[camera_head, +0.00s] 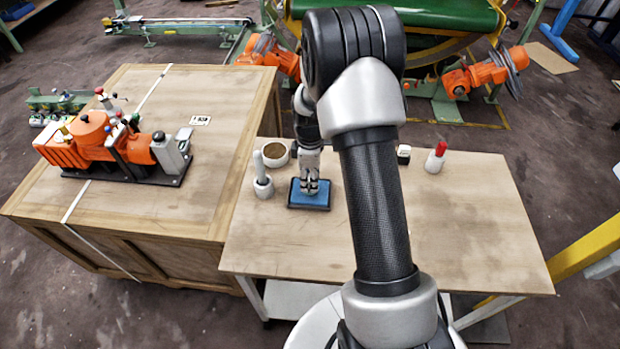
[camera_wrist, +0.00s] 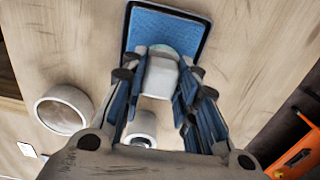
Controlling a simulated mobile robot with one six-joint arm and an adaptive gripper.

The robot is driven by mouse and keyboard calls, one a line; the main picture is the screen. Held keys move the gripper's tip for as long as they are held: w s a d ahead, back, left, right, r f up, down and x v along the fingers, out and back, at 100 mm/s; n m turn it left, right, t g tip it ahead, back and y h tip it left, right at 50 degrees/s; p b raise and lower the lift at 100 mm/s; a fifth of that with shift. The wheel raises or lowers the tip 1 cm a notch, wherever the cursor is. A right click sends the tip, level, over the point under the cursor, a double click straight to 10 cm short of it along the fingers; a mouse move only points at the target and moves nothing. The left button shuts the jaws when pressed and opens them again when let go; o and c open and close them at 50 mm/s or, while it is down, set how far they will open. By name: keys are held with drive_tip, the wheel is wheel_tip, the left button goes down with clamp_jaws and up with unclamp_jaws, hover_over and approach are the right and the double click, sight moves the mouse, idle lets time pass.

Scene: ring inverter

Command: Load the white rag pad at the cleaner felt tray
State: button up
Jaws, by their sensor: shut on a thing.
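The cleaner felt tray (camera_head: 309,206), a dark-rimmed square with a blue felt face, lies on the light wooden table; it fills the top of the wrist view (camera_wrist: 166,30). My gripper (camera_head: 309,187) points down over the tray. Its blue-sided fingers (camera_wrist: 160,78) are shut on a white, blunt cylinder, apparently the white rag pad (camera_wrist: 160,80). The pad's pale rounded end overlaps the tray's near edge in the wrist view. I cannot tell whether it touches the felt. In the head view the fingers hide most of the pad.
A white holder with an upright stick (camera_head: 262,178) and a round open cup (camera_head: 275,154) stand left of the tray. A small black-and-white block (camera_head: 403,154) and a red-topped white bottle (camera_head: 436,158) stand to the right. The table's right side (camera_head: 470,220) is clear.

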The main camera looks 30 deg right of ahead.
sight(310, 177)
drive_tip(key=shift+r+p, duration=1.95)
drive_tip(key=shift+r, duration=1.1)
